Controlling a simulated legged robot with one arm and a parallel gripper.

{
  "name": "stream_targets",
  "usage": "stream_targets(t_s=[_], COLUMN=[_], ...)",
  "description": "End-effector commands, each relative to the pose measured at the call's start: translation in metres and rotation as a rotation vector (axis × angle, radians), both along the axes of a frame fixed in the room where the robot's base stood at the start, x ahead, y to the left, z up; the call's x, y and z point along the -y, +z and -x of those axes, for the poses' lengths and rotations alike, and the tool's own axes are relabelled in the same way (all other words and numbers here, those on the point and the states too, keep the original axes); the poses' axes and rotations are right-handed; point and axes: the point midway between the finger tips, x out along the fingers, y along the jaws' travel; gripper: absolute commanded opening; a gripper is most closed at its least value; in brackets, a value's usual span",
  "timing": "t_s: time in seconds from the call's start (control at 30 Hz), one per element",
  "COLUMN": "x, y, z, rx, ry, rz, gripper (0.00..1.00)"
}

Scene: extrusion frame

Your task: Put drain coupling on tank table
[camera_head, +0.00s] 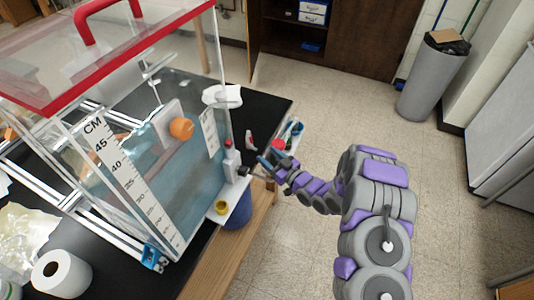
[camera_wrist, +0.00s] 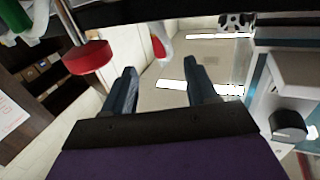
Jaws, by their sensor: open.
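The tank table has a black top (camera_head: 262,112) and a wooden front edge; a clear tank (camera_head: 135,185) of bluish water stands on it. A grey and black fitting (camera_head: 244,171) juts from the tank's right side near a white ledge. It may be the drain coupling; I cannot tell for sure. A similar dark round fitting (camera_wrist: 288,126) on a pale block shows at the right of the wrist view. My gripper (camera_head: 268,164) is beside the fitting, at the table's right edge. In the wrist view its fingers (camera_wrist: 161,84) are apart with nothing between them.
A red knob (camera_head: 278,146), a red-and-white bottle (camera_head: 250,140) and a small tray of tools (camera_head: 293,133) are close to my gripper. Open floor lies to the right, with a grey bin (camera_head: 430,80) beyond.

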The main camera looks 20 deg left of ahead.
Motion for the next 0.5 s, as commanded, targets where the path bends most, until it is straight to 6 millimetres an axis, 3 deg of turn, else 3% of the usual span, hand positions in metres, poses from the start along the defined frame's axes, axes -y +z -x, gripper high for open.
stream_targets(t_s=[0.33,0.5], x=[0.003,0.013], y=[0.001,0.013], z=[0.001,-0.014], rx=[0.001,-0.005], ry=[-0.001,-0.040], rz=[0.003,0.076], gripper=[0.57,0.57])
